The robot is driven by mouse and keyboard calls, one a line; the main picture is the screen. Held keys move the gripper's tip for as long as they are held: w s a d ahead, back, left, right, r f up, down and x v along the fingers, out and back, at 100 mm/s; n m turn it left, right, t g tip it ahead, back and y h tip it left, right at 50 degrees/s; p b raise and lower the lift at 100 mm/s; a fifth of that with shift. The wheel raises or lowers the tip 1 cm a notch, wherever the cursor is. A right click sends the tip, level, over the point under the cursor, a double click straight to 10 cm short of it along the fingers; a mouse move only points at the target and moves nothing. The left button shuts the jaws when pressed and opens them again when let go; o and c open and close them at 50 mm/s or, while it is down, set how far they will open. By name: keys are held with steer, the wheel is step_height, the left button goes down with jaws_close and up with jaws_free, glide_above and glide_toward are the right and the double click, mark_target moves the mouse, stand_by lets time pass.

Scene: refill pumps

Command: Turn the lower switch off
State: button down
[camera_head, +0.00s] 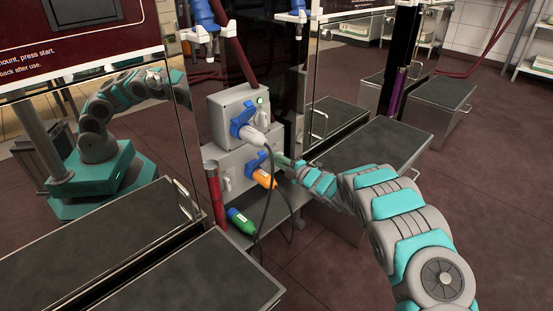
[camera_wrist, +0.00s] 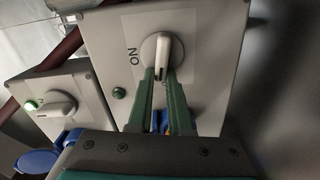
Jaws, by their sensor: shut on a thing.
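The lower switch (camera_wrist: 162,48) is a round pale knob with a raised white handle on a grey box. My gripper (camera_wrist: 160,76) has its two green fingers on either side of the near end of the handle, shut on it. The handle points up and down in the wrist view, with the word ON to its left. The box's small lamp (camera_wrist: 119,92) is dark green and looks unlit. In the head view the lower box (camera_head: 226,158) stands under the upper box, and my gripper (camera_head: 284,162) is at its right side. The switch is hidden there.
The upper box (camera_head: 228,103) has its own switch (camera_wrist: 57,109) and a lit green lamp (camera_wrist: 31,105). Blue (camera_head: 240,125) and orange (camera_head: 263,178) plugs with hanging cables are close by. A green plug (camera_head: 241,221) lies below. A dark-topped cabinet (camera_head: 380,142) is at the right.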

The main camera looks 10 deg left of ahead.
steer(key=shift+s+a+f+n, duration=0.1)
steer(key=shift+f+n, duration=0.15)
steer(key=shift+n, duration=0.85)
steer(key=c, duration=0.8)
jaws_free()
steer(key=shift+c, duration=0.2)
steer(key=v, duration=0.7)
steer(key=shift+s+d+p, duration=0.25)
steer(key=shift+d+p, duration=0.1)
steer(key=shift+p, duration=0.05)
